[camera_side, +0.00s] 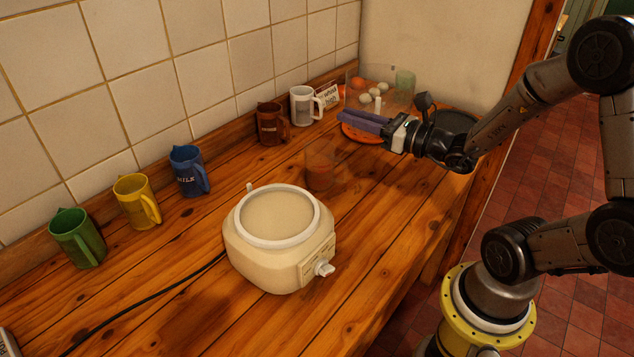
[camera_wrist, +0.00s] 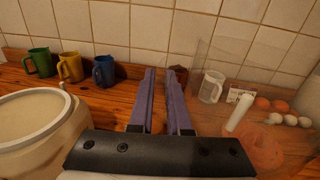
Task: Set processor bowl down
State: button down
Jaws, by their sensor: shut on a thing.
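The clear processor bowl (camera_side: 378,104) shows faintly at the back right of the counter, with a white post standing up in it. In the wrist view the post of the bowl (camera_wrist: 238,113) is right of the fingers. My gripper (camera_side: 362,119) has long purple fingers, close together on the bowl's near left side. In the wrist view the fingers of my gripper (camera_wrist: 166,100) point toward the wall; the clear part between them is hard to make out. The cream processor base (camera_side: 278,245) stands at the front, apart from the bowl, its round white-rimmed top uncovered.
Green (camera_side: 77,238), yellow (camera_side: 136,201), blue (camera_side: 188,170), brown (camera_side: 271,123) and white (camera_side: 302,105) mugs line the tiled wall. An orange plate (camera_side: 352,134) lies below the fingers. Eggs (camera_wrist: 285,119) show behind the bowl. A faint reddish clear object (camera_side: 320,172) stands mid-counter. A black cord (camera_side: 140,304) runs left.

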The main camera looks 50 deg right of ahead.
jog(key=shift+n+y, duration=0.5)
jog(key=shift+y, duration=0.3)
jog(key=shift+s+a+f, duration=0.15)
jog(key=shift+a+f, duration=0.35)
jog(key=shift+f, duration=1.75)
jog(key=shift+s+a+f, duration=0.2)
jog(key=shift+a+f, duration=0.35)
jog(key=shift+f, duration=1.65)
jog(key=shift+s+a+f, duration=0.15)
jog(key=shift+a+f, duration=0.35)
jog(key=shift+f, duration=1.9)
jog(key=c, duration=0.9)
grip_release()
jog(key=shift+o, duration=0.2)
